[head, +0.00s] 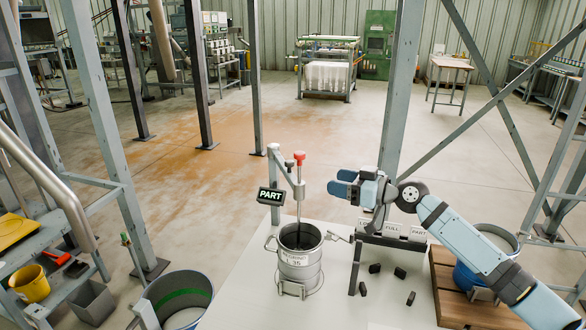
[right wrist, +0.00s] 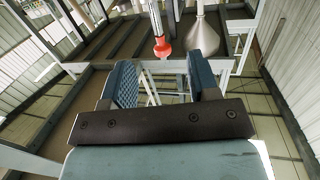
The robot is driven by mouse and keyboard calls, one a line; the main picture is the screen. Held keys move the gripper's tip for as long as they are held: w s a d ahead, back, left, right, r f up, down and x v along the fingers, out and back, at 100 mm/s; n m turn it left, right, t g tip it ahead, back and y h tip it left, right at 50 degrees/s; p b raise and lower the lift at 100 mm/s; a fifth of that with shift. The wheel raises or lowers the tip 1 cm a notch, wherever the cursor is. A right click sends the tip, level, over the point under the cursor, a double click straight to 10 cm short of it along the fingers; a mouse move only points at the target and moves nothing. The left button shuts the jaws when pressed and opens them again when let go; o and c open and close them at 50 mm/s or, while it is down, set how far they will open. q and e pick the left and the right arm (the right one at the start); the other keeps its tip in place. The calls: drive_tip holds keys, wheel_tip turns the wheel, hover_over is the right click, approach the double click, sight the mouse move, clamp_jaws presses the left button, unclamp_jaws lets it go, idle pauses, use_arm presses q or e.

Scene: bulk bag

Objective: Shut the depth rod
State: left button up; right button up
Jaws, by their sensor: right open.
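The depth rod is a thin upright rod with a red knob (head: 299,157) on top. It hangs on a grey stand (head: 276,175) and runs down into a steel bucket (head: 299,258). A small black display (head: 270,196) on the stand reads PART. My right gripper (head: 342,182) is open and empty, to the right of the knob and a little lower in the head view, pointing left. In the right wrist view the red knob (right wrist: 162,47) shows beyond and between the two blue fingertips (right wrist: 162,80), apart from them. My left gripper is not in view.
A grey post (head: 398,100) rises behind my right gripper. A blue drum (head: 470,272) is at the right, another (head: 180,295) at the lower left.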

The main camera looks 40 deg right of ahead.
approach(304, 155)
drive_tip(key=f, duration=0.1)
drive_tip(key=y, duration=0.1)
drive_tip(key=p+x, duration=0.1)
drive_tip(key=x, duration=0.3)
drive_tip(key=p+x, duration=0.1)
drive_tip(key=x, duration=0.3)
drive_tip(key=p+x, duration=0.2)
drive_tip(key=x, duration=0.2)
drive_tip(key=shift+w+d+r, duration=0.3)
drive_tip(key=shift+r, duration=0.05)
drive_tip(key=shift+w+a+f, duration=0.1)
drive_tip(key=shift+w+a, duration=0.1)
drive_tip(key=shift+w, duration=0.2)
clamp_jaws()
wheel_tip(304, 155, up, 13)
drive_tip(key=p, duration=0.4)
drive_tip(key=shift+p, duration=0.3)
